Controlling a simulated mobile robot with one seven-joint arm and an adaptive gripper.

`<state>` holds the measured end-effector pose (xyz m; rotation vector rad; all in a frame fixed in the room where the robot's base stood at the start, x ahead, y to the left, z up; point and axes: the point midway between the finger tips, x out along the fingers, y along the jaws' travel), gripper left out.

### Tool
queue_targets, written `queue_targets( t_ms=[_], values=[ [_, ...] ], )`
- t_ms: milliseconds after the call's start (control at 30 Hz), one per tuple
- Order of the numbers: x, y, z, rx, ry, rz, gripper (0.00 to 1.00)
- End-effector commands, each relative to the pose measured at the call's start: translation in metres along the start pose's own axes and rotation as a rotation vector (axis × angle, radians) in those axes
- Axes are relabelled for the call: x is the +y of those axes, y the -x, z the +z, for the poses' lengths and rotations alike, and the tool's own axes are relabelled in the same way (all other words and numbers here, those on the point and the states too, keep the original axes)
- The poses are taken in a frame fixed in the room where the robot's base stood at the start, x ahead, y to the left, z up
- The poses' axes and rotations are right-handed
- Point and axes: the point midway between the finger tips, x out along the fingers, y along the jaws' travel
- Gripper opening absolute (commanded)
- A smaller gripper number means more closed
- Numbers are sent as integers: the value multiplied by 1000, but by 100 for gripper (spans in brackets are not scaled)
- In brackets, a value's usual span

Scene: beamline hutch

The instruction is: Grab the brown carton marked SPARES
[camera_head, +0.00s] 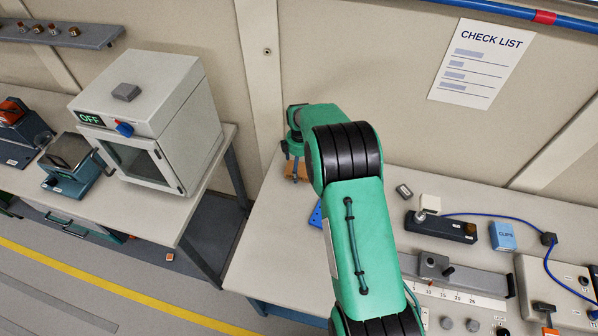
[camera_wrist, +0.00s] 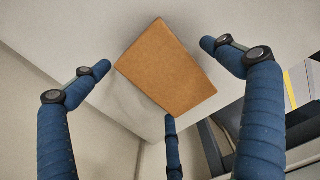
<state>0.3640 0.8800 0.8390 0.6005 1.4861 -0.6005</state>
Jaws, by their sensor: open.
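The brown carton (camera_wrist: 168,68) lies on the pale bench top and shows between my fingers in the wrist view. Its visible face is plain, and I see no SPARES marking. My gripper (camera_wrist: 158,72) is open over the carton, with blue fingers spread on its left and right and a third at the bottom of the picture. The fingers look apart from the carton. In the head view my gripper (camera_head: 291,150) points down near the bench's back left part, and a small brown bit of the carton (camera_head: 301,171) shows under it, the rest hidden by my arm.
A blue piece (camera_head: 316,215) lies in front of the carton, partly behind my arm. To the right are a small grey block (camera_head: 404,191), a black device (camera_head: 441,227) and a blue CLIPS box (camera_head: 502,236). The wall is close behind the gripper. A gap separates the left bench.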

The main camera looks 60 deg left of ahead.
Motion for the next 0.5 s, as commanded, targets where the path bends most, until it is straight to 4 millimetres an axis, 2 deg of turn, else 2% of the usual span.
queue_targets(
  t_ms=[300,500],
  values=[
    [0,0,0,0,0,0,99],
    [0,0,0,0,0,0,59]
  ],
)
